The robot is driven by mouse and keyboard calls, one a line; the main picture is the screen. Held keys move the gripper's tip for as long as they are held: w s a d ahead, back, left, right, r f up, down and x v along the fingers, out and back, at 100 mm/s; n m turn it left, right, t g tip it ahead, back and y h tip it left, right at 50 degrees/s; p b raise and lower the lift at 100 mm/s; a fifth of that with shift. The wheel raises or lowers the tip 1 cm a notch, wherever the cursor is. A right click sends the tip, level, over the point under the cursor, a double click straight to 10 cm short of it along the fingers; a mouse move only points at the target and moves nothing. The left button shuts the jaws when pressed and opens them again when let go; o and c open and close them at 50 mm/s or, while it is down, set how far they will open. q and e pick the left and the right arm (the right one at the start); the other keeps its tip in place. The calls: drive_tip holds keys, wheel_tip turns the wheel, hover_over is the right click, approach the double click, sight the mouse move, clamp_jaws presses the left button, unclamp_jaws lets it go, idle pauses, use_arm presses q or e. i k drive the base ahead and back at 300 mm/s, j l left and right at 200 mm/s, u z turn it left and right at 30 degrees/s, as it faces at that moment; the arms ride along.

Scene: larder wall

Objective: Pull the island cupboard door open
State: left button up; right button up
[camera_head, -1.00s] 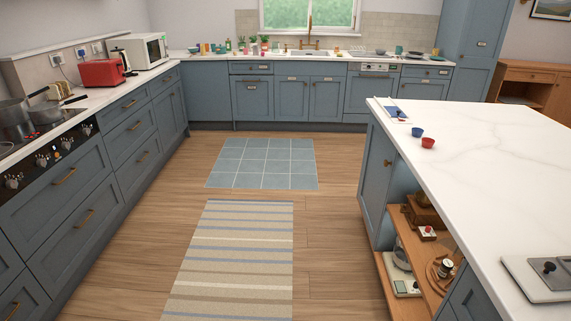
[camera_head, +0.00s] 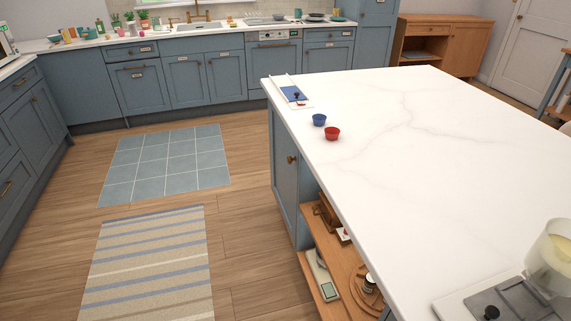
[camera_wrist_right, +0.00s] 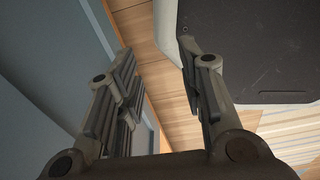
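Neither gripper shows in the head view, so my left gripper is out of sight.
Open wooden shelves (camera_head: 318,280) sit right of the door. The tiled mat (camera_head: 165,160) and striped rug (camera_head: 150,265) lie on open floor.

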sight(284, 152)
drive_tip(key=i+z, duration=0.1)
drive_tip(key=z, duration=0.25)
drive_tip(key=i+j+z, duration=0.1)
drive_tip(key=z, duration=0.3)
drive_tip(key=j+z, duration=0.15)
drive_tip(key=z, duration=0.2)
drive_tip(key=i+j+z, duration=0.15)
drive_tip(key=j, duration=0.2)
drive_tip(key=i+j+z, duration=0.15)
drive_tip(key=j, duration=0.2)
drive_tip(key=i+j+z, duration=0.1)
drive_tip(key=j, duration=0.3)
drive_tip(key=i+j+z, duration=0.15)
drive_tip(key=j, duration=0.25)
drive_tip(key=i+j+z, duration=0.15)
drive_tip(key=j, duration=0.3)
drive_tip(key=j+z, duration=0.15)
drive_tip(key=j, duration=0.25)
drive_tip(key=i, duration=0.05)
